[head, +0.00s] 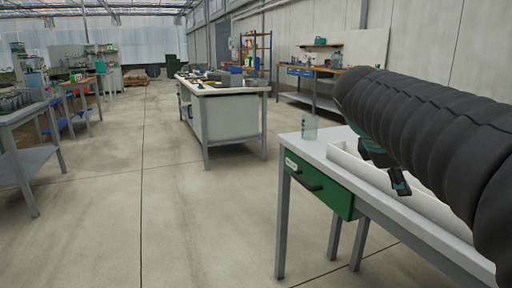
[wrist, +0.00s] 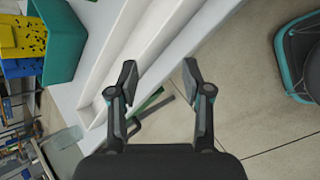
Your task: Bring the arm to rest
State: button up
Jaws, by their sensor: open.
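My gripper (wrist: 160,75) is open in the wrist view, with its two fingers apart and nothing between them. In the head view my arm, in a black ribbed sleeve, reaches in from the right. Part of my gripper (head: 400,184) shows below the sleeve, above the white tray (head: 345,158) on the white-topped bench (head: 310,150). The rest of the gripper is hidden behind the sleeve. In the wrist view the white tray (wrist: 100,75) lies beyond the left finger.
A clear glass (head: 309,127) stands near the bench's far corner, above a green drawer (head: 320,188). In the wrist view a green bin (wrist: 62,40), yellow box (wrist: 22,37) and teal-edged dark object (wrist: 300,60) show. The floor (head: 180,220) left of the bench is clear.

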jog(key=s+a+f+m+t+y, duration=0.1)
jog(key=s+a+f+m+y, duration=0.2)
jog(key=s+a+f+m, duration=0.3)
jog(key=s+a+f+m+t+y, duration=0.1)
jog(key=s+a+f+m+y, duration=0.3)
jog(key=s+f, duration=0.6)
notch_tip(320, 180, down, 4)
jog(key=a+m, duration=0.2)
jog(key=shift+s+a+r, duration=0.15)
jog(key=shift+a, duration=0.25)
